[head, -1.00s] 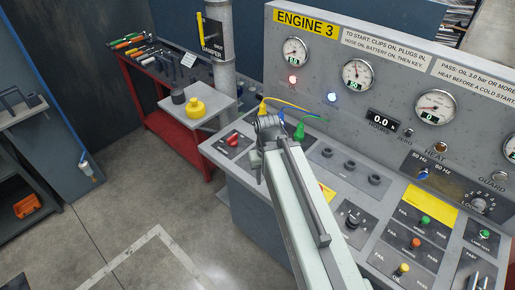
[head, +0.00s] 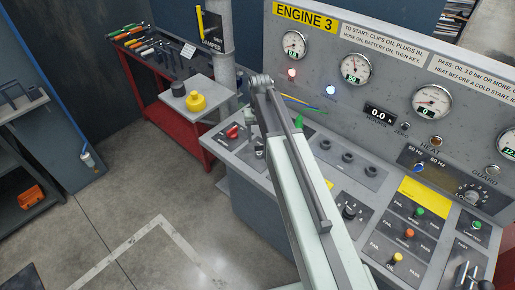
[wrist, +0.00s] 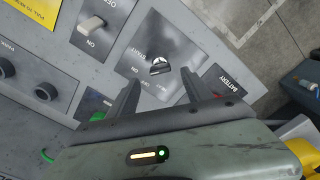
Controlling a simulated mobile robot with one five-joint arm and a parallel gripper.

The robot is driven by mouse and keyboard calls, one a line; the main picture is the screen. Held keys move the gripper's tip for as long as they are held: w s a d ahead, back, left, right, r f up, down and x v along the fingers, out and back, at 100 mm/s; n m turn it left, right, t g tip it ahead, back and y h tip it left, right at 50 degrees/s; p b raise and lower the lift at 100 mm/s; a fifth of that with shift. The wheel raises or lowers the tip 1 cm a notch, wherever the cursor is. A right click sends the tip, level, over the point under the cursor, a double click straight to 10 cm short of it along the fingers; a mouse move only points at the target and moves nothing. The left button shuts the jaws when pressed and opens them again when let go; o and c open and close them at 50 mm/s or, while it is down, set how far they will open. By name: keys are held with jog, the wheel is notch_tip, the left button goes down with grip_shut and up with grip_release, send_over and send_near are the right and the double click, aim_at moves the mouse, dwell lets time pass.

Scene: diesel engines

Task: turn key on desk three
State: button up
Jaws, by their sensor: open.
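Desk three, marked ENGINE 3 (head: 305,18), stands ahead in the head view. In the wrist view the key switch (wrist: 160,68) is a dark round lock with a pale bar, on a grey plate marked START, ON and OFF. My gripper (wrist: 161,79) is open and empty, with one finger on each side of the key in the picture. I see no contact, and the height gap is hard to judge. In the head view my arm covers the gripper and much of this part of the desk.
A red battery switch (wrist: 222,84) sits right of the key plate; it also shows in the head view (head: 232,132). A white rocker switch (wrist: 92,25) lies at upper left. A yellow container (head: 194,102) stands on a side shelf. Open floor lies left of the desk.

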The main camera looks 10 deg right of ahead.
aim_at(259, 146)
notch_tip(259, 146, down, 6)
jog(key=b, duration=0.5)
jog(key=shift+r, duration=0.1)
